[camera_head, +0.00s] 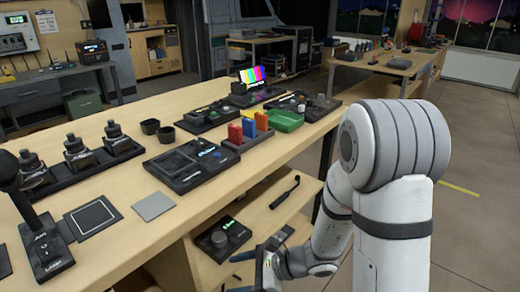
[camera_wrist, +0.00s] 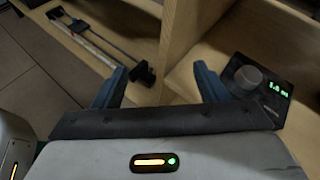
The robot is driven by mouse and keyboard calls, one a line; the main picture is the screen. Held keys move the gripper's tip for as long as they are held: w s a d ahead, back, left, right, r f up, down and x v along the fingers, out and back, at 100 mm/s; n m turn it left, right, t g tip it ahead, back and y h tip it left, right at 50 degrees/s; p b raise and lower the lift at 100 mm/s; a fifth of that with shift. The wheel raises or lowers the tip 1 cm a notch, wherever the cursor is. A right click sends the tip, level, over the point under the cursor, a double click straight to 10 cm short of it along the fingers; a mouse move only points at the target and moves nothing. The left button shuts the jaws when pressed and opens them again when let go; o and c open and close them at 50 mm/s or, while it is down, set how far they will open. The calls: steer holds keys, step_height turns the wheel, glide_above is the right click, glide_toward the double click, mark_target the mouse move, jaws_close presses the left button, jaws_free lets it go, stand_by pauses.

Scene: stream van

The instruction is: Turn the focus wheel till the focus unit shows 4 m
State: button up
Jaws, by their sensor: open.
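The focus unit (camera_head: 238,229) is a dark box on the wooden shelf below the bench top, with a round grey focus wheel (camera_head: 219,238) and a small green display. In the wrist view the focus unit (camera_wrist: 280,108) is at the right, with its wheel (camera_wrist: 248,77) beside the lit display (camera_wrist: 279,89). The green digits are small and blurred; they look like 1.8 m. My gripper (camera_wrist: 162,72) is open and empty, its blue fingers apart. The wheel is outside the jaws, just right of the right finger. In the head view my gripper (camera_head: 240,272) is in front of the unit.
The bench top (camera_head: 120,235) lies above the shelf (camera_head: 275,210), and a wooden upright (camera_wrist: 180,45) stands ahead of the jaws. A black handled tool (camera_head: 285,191) lies farther along the shelf. Joysticks, trays and coloured blocks stand on the bench. Open floor is at the right.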

steer(key=s+d+r+n+g+h+p, duration=0.1)
steer(key=s+d+r+n+h+p, duration=0.35)
steer(key=r, duration=0.45)
steer(key=s+d+r+n+g+h+p, duration=0.1)
steer(key=s+d+r+n+g+p, duration=0.15)
steer(key=r+n+p, duration=0.6)
steer(key=s+d+r+n+t+h+p, duration=0.1)
steer(key=d+r+n+t+h+p, duration=0.3)
steer(key=d+r, duration=0.9)
step_height(320, 180, up, 4)
steer(key=t+h+p, duration=0.1)
steer(key=h+p, duration=0.2)
steer(key=p, duration=0.1)
steer(key=shift+r, duration=0.2)
steer(key=shift+h, duration=0.25)
